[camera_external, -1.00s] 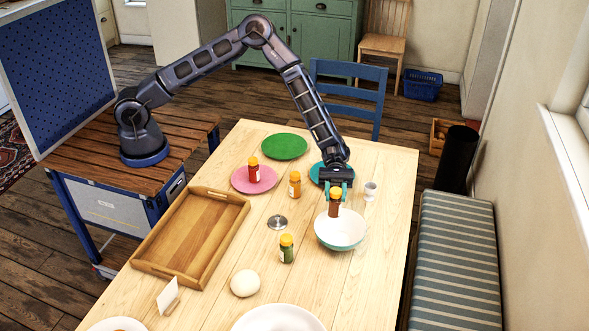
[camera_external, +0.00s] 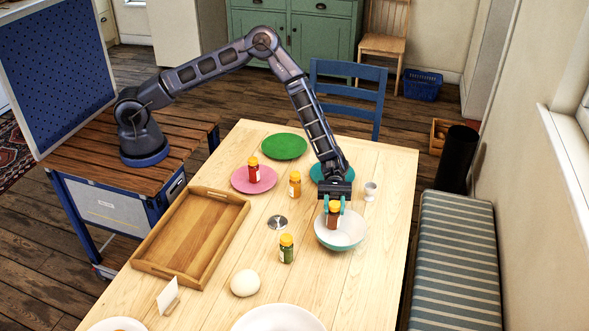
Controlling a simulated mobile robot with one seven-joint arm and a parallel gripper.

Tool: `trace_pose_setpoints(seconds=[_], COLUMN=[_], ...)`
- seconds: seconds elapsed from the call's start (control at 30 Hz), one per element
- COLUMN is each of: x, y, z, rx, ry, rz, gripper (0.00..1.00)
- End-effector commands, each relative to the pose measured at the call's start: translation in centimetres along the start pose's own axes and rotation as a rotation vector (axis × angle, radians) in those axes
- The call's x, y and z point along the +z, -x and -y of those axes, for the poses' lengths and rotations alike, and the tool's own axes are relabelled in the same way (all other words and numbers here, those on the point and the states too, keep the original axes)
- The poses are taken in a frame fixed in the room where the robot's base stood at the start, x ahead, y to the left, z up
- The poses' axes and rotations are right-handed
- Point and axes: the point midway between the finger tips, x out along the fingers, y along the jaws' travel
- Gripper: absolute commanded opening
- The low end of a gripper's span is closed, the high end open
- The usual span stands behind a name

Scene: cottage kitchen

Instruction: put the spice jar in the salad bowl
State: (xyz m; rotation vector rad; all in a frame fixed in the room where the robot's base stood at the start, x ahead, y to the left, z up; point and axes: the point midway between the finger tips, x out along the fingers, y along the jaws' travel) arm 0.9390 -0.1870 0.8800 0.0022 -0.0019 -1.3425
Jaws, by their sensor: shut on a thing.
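My gripper (camera_external: 333,211) is shut on a brown spice jar (camera_external: 333,220) with an orange-yellow lid. The jar is upright and its lower part is inside the salad bowl (camera_external: 341,243), white within and teal outside. I cannot tell whether the jar touches the bowl's bottom. Other similar jars stand on the table: a red one (camera_external: 254,174) on the pink plate, an orange one (camera_external: 295,185) and a green one (camera_external: 286,249).
A wooden tray (camera_external: 160,271) lies at the left. A green plate (camera_external: 285,146), a pink plate (camera_external: 240,184) and a teal plate (camera_external: 318,172) are farther back. An egg cup (camera_external: 370,191), a metal lid (camera_external: 277,222), a pale round item (camera_external: 245,283) and a white bowl (camera_external: 279,318) surround the middle.

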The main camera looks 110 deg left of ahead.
Motion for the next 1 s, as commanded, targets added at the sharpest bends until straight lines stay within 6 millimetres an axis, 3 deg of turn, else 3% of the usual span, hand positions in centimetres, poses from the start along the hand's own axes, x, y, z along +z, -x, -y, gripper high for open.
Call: trace_pose_setpoints(seconds=[0.17, 0.2, 0.3, 0.73, 1.0], x=[-0.4, -0.4, -0.4, 0.5, 0.5], y=[0.0, 0.0, 0.0, 0.0, 4.9], z=[0.0, 0.0, 0.0, 0.0, -0.1], rx=[0.0, 0.0, 0.0, 0.0, 0.003], ry=[0.0, 0.0, 0.0, -0.002, -0.001], rz=[0.0, 0.0, 0.0, 0.0, 0.0], gripper=[0.08, 0.37, 0.55, 0.55, 0.55])
